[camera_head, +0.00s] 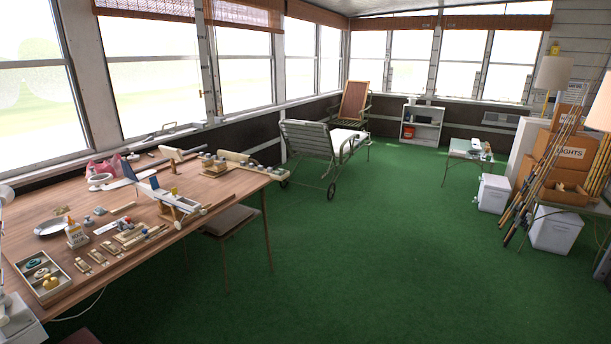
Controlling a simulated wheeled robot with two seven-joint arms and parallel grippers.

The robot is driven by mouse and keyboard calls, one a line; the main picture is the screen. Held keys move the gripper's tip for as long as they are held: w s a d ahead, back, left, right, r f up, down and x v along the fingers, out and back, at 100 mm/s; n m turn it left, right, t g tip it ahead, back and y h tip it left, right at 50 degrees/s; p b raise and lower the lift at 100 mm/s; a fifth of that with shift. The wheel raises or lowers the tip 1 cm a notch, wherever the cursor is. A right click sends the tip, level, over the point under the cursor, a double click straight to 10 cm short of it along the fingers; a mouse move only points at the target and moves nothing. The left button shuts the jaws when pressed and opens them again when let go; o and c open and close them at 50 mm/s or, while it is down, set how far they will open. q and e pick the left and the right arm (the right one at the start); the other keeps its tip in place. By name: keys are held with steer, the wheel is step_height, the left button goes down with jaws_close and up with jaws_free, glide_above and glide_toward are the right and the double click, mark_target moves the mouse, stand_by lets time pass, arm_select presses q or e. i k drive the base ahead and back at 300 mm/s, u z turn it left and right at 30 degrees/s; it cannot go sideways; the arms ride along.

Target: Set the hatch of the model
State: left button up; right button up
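A wooden workbench table (222,191) stands along the windows at the left. A model (176,202) with white and blue parts and an upright blue fin rests near the table's right edge, among small wooden parts. It is small in view, and I cannot tell which piece is the hatch. Several small wooden pieces (135,234) lie in front of the model.
The table also holds a compartment tray (63,287), a glue bottle (76,234) and a metal dish (51,227). A chair (228,219) is partly under the table. Boxes and rods (541,190) crowd the right side. The green floor (360,265) between is clear.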

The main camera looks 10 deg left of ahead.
mark_target(154, 181)
steer(key=i, duration=6.9)
steer(key=u, duration=2.25)
steer(key=i, duration=2.85)
steer(key=u, duration=1.45)
